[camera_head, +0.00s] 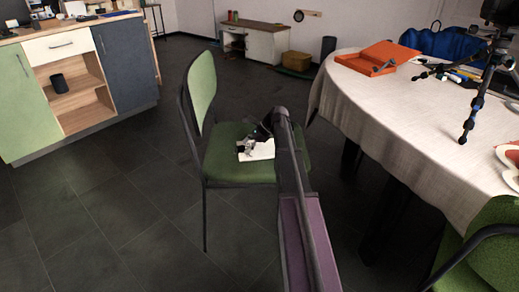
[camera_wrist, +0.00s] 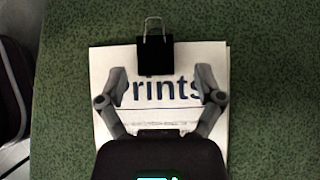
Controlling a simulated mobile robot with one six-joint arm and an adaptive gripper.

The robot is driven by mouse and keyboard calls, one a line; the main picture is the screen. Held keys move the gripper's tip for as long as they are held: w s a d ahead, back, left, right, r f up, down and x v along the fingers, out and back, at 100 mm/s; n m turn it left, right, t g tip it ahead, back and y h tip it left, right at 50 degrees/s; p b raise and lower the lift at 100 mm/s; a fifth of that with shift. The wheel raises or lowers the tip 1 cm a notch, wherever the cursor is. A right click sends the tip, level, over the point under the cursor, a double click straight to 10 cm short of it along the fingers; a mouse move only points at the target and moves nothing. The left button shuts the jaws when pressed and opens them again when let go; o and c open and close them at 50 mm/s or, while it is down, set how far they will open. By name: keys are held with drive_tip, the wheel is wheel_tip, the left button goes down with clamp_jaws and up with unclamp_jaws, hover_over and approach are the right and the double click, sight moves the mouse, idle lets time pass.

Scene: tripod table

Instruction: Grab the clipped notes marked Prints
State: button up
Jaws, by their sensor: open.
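The clipped notes (camera_wrist: 165,108) are a white paper stack with dark lettering reading "rints", the first letter covered by my left finger. A black binder clip (camera_wrist: 155,54) grips the top edge. The notes lie on the green seat of a chair (camera_wrist: 270,100). My gripper (camera_wrist: 161,80) is open above the notes in the wrist view, one finger on each side of the lettering, below the clip. Whether the fingers touch the paper cannot be told. In the head view the notes (camera_head: 262,153) show as a white patch on the seat, partly behind my gripper (camera_head: 247,150).
A table with a pale cloth (camera_head: 420,125) stands right of the chair, bearing a tripod (camera_head: 478,95) and an orange case (camera_head: 385,55). The chair's backrest (camera_head: 201,88) rises left of my gripper. Another green chair (camera_head: 490,250) is at lower right. Dark floor left of the chair is clear.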

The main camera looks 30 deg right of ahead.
drive_tip(key=shift+c, duration=0.2)
clamp_jaws()
drive_tip(key=shift+r, duration=0.1)
wheel_tip(320, 180, up, 3)
drive_tip(key=p, duration=0.3)
drive_tip(key=shift+r+p, duration=0.2)
drive_tip(key=shift+p, duration=0.1)
drive_tip(key=s+a+r+p, duration=0.1)
drive_tip(key=s+a, duration=0.7)
drive_tip(key=s, duration=0.5)
drive_tip(key=shift+s+a+r, duration=0.2)
drive_tip(key=shift+s+a, duration=0.05)
drive_tip(key=shift+a, duration=0.05)
